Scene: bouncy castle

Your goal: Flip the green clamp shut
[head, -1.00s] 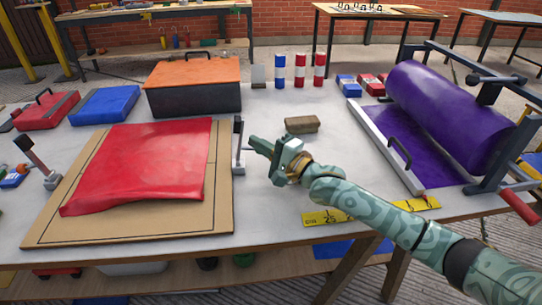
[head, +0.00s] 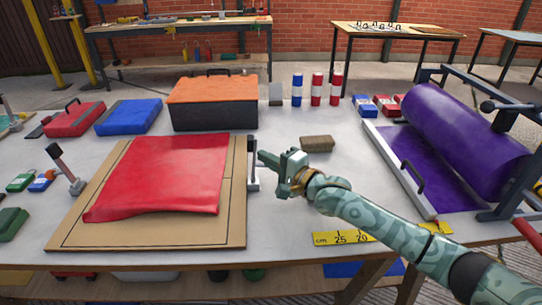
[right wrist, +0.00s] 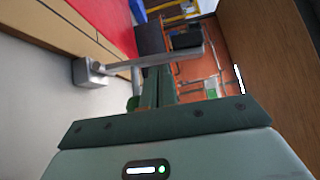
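A toggle clamp (head: 253,180) stands at the right edge of the brown board, with a grey base and an upright lever with a dark grip. It also shows in the right wrist view (right wrist: 90,73), its metal lever crossing just beyond my fingers. A second clamp (head: 75,186) stands at the board's left, its dark-gripped lever leaning up and left. I cannot make out green on either clamp. My right gripper (head: 264,158) is right beside the right clamp's lever. Its fingers (right wrist: 158,88) look closed together with nothing between them; contact with the lever is unclear. My left gripper is out of view.
A red sheet (head: 165,175) lies on the brown board (head: 90,235). A black and orange toolbox (head: 212,115) stands behind it. A purple roller machine (head: 465,135) fills the table's right side.

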